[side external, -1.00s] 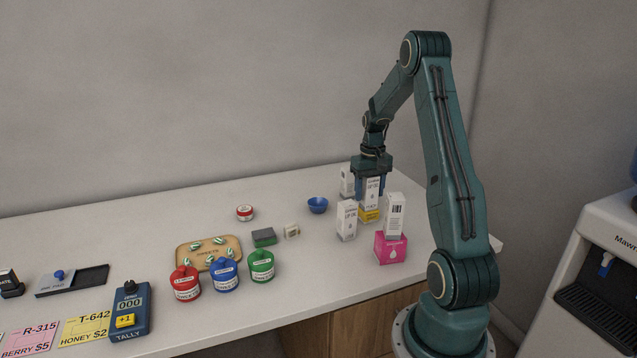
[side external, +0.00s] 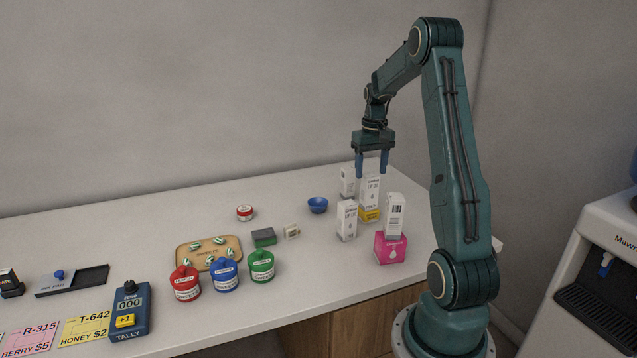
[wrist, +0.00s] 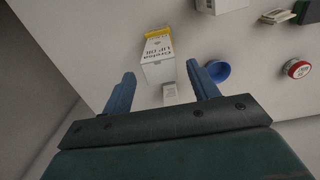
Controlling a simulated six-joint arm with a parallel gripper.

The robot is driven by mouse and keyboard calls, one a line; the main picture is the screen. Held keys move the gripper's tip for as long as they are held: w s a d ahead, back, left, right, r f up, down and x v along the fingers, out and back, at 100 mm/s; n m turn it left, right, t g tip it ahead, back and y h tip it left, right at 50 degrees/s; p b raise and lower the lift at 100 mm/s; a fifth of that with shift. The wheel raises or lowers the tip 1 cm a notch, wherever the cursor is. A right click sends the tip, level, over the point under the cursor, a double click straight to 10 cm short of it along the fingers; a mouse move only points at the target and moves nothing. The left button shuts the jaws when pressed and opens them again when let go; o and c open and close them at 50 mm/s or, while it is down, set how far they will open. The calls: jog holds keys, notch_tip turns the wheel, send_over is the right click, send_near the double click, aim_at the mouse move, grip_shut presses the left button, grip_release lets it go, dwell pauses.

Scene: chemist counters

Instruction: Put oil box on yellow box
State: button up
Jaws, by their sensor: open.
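A white oil box (side external: 371,191) stands upright on the yellow box (side external: 369,214) on the counter's right part. In the wrist view the white box (wrist: 158,66) shows "LIP OIL" lettering, with a yellow edge of the yellow box (wrist: 158,33) beyond it. My gripper (side external: 371,175) is above the oil box, fingers pointing down and apart, with nothing held. In the wrist view the open fingers (wrist: 160,70) frame the oil box from a distance. Most of the yellow box is hidden under the white one.
White boxes stand close by: one behind left (side external: 347,181), one front left (side external: 347,220), one on a pink box (side external: 391,248). A blue bowl (side external: 318,205) is to the left. Jars (side external: 224,275) and a wooden tray (side external: 209,252) lie farther left.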

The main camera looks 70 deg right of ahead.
jog(key=shift+r, duration=2.6)
jog(key=shift+w+a+r, duration=0.1)
jog(key=shift+a+r, duration=0.05)
jog(key=shift+a, duration=0.1)
jog(key=w+a+r+n+t+h, duration=0.15)
jog(key=a+r, duration=0.25)
jog(key=a, duration=0.7)
jog(key=w+a+r+n+t, duration=0.1)
jog(key=w+a+r+n, duration=0.2)
jog(key=a, duration=0.8)
jog(key=s+a+n+t, duration=0.1)
jog(key=s+a+n, duration=0.1)
jog(key=s+a, duration=0.3)
jog(key=s+a+f+n+t+y, duration=0.1)
jog(key=s+a, duration=0.5)
jog(key=a, duration=0.6)
jog(key=shift+s+a+f+n+t, duration=0.15)
jog(key=shift+s+a+n+t, duration=0.2)
jog(key=shift+n+t, duration=0.3)
